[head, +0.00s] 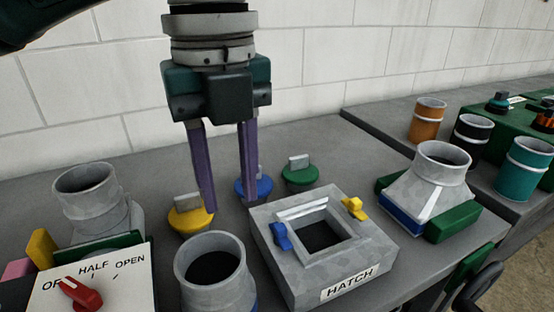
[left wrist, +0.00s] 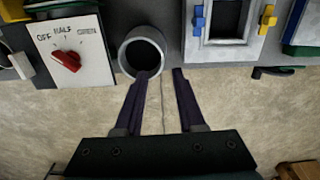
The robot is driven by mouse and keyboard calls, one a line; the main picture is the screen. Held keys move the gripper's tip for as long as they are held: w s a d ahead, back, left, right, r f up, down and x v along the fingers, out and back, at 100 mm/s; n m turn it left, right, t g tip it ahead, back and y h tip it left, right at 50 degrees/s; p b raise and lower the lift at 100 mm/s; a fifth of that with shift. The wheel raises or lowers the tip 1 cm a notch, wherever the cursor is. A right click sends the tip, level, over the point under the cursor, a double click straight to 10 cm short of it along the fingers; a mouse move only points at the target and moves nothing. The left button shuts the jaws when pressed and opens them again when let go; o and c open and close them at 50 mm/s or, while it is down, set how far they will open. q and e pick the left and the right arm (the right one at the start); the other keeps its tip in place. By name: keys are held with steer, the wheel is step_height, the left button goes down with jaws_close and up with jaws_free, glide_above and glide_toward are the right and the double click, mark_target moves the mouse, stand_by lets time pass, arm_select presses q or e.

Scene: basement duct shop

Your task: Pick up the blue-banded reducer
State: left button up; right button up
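A grey reducer (head: 438,185) with a square base and round neck stands at the right of the bench, a blue band (head: 402,218) along its base. A second round-necked grey piece (head: 178,270) stands at the front, with a bit of blue low on its right side; its lower part is cut off. Its round rim also shows in the left wrist view (left wrist: 123,52). My left gripper (head: 230,208) is open and empty, fingers pointing down behind the front piece. In the left wrist view its fingertips (left wrist: 163,74) appear near that rim. My right gripper is not in view.
A hatch block (head: 350,275) with blue and yellow latches sits mid-bench. Yellow (head: 190,222), blue (head: 242,186) and green (head: 300,178) knobs stand behind. A lever panel (head: 110,285) and another grey round-necked piece (head: 85,190) are left. Orange (head: 427,122), black and teal canisters stand right.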

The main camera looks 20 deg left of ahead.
mark_target(241, 247)
arm_select(q)
steer(key=f, duration=0.4)
steer(key=shift+d+f, duration=0.2)
steer(key=shift+d, duration=0.1)
step_height(241, 247, down, 5)
steer(key=shift+f, duration=0.2)
jaws_close()
stand_by(1.1)
